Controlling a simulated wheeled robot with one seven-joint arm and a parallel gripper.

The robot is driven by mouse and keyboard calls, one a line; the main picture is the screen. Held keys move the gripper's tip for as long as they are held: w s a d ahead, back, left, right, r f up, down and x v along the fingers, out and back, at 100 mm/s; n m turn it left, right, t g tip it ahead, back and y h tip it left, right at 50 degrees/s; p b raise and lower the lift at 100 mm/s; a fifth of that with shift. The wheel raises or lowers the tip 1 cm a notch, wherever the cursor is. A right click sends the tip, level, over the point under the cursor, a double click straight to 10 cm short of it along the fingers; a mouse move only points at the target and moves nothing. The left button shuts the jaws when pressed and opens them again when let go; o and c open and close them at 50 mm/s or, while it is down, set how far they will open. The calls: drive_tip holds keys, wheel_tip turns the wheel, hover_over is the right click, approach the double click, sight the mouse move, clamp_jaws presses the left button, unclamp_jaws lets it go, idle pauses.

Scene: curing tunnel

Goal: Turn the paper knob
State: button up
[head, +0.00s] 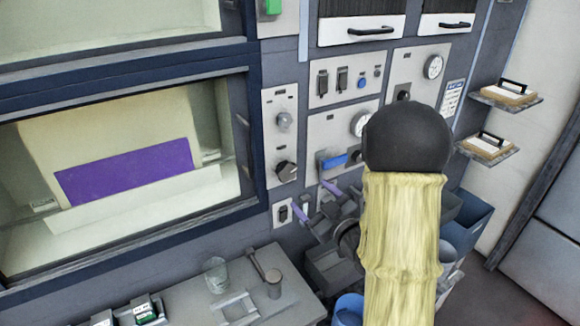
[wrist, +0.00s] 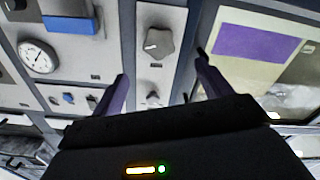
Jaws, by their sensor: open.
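Two knobs sit on a narrow light panel: a dark lower knob (head: 286,170) and a grey upper knob (head: 284,121). Their labels are too small to read, so I cannot tell which is the paper knob. The wrist view is roughly upside down; there the lower knob (wrist: 158,43) is large and faces the camera, and the upper knob (wrist: 152,98) is partly hidden by the gripper. My gripper (head: 311,197) is open, with purple fingers apart and nothing between them. In the wrist view, the fingers (wrist: 162,68) stand either side of the panel, apart from the lower knob.
A framed window (head: 120,170) with a purple sheet lies left of the panel. A blue handle (head: 334,161) and a gauge (head: 360,123) are close on the right. Below, a grey table (head: 190,295) holds a glass (head: 215,275) and a hammer-like tool (head: 267,272).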

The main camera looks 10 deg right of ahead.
sight(289, 173)
drive_tip(key=shift+w+r+p, duration=0.15)
drive_tip(key=shift+r+p, duration=0.05)
drive_tip(key=shift+p, duration=0.55)
drive_tip(key=p+x, duration=0.4)
drive_tip(key=x, duration=0.6)
drive_tip(key=shift+w+a+f, duration=0.1)
drive_tip(key=shift+f, duration=0.05)
drive_tip(key=shift+w+a+f, duration=0.1)
drive_tip(key=shift+w+a, duration=0.05)
drive_tip(key=shift+w, duration=0.45)
drive_tip(key=c, duration=1)
